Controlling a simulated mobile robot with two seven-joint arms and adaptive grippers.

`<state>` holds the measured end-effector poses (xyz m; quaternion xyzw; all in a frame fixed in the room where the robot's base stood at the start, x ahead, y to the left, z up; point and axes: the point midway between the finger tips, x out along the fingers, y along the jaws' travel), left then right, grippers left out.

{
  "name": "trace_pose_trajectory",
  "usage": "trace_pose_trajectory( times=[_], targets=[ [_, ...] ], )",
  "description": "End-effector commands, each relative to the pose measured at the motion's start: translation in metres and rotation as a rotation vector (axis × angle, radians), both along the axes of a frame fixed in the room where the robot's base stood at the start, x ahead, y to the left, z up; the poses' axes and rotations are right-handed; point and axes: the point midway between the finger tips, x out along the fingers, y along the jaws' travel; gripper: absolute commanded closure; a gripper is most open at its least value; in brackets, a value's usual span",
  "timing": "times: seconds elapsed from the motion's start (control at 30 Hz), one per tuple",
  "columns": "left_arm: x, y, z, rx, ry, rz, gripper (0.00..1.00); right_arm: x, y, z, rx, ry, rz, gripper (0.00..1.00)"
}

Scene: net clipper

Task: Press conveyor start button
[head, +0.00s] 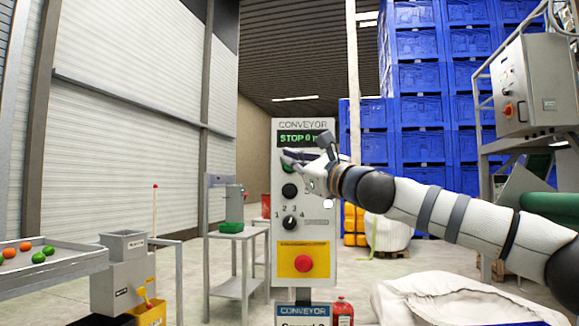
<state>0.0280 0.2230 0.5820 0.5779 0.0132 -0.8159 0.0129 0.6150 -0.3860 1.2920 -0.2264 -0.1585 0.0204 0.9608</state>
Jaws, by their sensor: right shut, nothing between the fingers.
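The conveyor control panel (318,232) is a tall light-grey box, upright in the middle of the head view. Its display (293,139) reads "STOP 0" in green, with the end covered by my gripper. A green button (288,169) shows partly below the display, behind my fingers. My right gripper (288,158) is shut and empty in front of it. I cannot tell whether the fingertips touch the button. Below are a black knob (289,191), a black selector (290,223) numbered 1 to 4, and a red button (303,263) on a yellow plate. My left gripper is out of view.
A metal stand (235,236) is left of the panel. Stacked blue crates (420,112) rise behind. A white sack (450,300) lies at lower right.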

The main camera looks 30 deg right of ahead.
Motion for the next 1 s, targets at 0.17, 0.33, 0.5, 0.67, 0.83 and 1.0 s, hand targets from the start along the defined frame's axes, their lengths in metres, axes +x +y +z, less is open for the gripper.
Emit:
trace_pose_trajectory(
  times=[0.17,0.33,0.5,0.67,0.83,1.0],
  targets=[
    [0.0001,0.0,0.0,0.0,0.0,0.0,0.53,-0.0001,-0.0001,-0.0001,0.0,0.0,0.0,1.0],
    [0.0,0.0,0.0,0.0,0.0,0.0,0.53,-0.0001,-0.0001,-0.0001,0.0,0.0,0.0,1.0],
    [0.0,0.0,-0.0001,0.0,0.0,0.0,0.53,0.0002,-0.0002,-0.0001,0.0,0.0,0.0,1.0],
    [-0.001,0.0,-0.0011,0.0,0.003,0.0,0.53,0.0044,-0.0029,-0.001,0.0,0.001,-0.002,1.0],
    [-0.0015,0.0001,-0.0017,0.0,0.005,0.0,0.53,0.0072,-0.0051,-0.0006,0.0,0.001,0.0,1.0],
    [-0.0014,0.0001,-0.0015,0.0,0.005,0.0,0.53,0.0069,-0.005,-0.0001,0.0,0.0,0.0,1.0]
  ],
)
